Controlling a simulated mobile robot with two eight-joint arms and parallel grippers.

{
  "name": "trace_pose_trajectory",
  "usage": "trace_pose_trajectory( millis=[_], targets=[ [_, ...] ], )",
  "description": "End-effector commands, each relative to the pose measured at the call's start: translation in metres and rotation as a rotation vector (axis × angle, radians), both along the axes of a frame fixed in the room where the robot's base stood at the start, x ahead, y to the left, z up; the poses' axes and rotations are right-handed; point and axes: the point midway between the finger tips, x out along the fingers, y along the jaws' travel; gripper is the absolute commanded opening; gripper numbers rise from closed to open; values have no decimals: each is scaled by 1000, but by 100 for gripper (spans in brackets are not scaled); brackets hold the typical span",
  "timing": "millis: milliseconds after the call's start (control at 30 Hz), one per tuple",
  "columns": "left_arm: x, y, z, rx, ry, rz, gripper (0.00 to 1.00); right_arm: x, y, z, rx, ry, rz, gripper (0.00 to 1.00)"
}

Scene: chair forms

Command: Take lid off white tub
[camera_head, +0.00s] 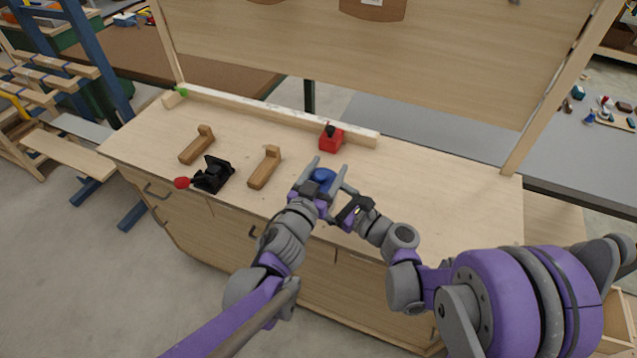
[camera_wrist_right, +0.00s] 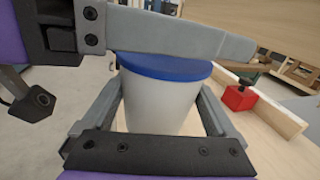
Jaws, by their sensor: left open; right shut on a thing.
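The white tub (camera_wrist_right: 158,104) stands upright in the right wrist view with its blue lid (camera_wrist_right: 165,67) on top. In the head view the blue lid (camera_head: 323,175) shows between the fingers of my left gripper (camera_head: 327,168), and the tub's body is mostly hidden. My left gripper is open, with its fingers on either side of the lid; one finger crosses close by the lid in the wrist view. My right gripper (camera_wrist_right: 160,95) is shut on the tub's body, a finger on each side. The tub's base is hidden behind the right gripper's palm.
A red block with a black knob (camera_head: 331,138) sits by the back rail (camera_head: 290,116) of the wooden bench (camera_head: 440,180). Two wooden pieces (camera_head: 265,168) and a black clamp with a red handle (camera_head: 212,174) lie to the left. The bench's right side looks clear.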

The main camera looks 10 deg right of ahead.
Motion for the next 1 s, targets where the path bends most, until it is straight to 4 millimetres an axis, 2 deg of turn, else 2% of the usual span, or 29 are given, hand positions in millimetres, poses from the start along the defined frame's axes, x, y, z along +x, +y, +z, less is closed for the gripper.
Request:
trace_pose_trajectory(
  millis=[200, 500, 567, 900, 1000],
  targets=[
    [15, -9, -1, 0, 0, 0, 71, 0, 0, 0, 0, 0, 0, 0],
    [17, -10, -1, 0, 0, 0, 71, 0, 0, 0, 0, 0, 0, 0],
    [16, -10, -1, 0, 0, 0, 62, 0, 0, 0, 0, 0, 0, 0],
    [16, -11, -1, -1, -1, -1, 1, 0, 0, 0, 0, 0, 1, 0],
    [16, -11, -1, -1, 0, -2, 0, 0, 0, 0, 1, -1, 1, 0]
  ],
)
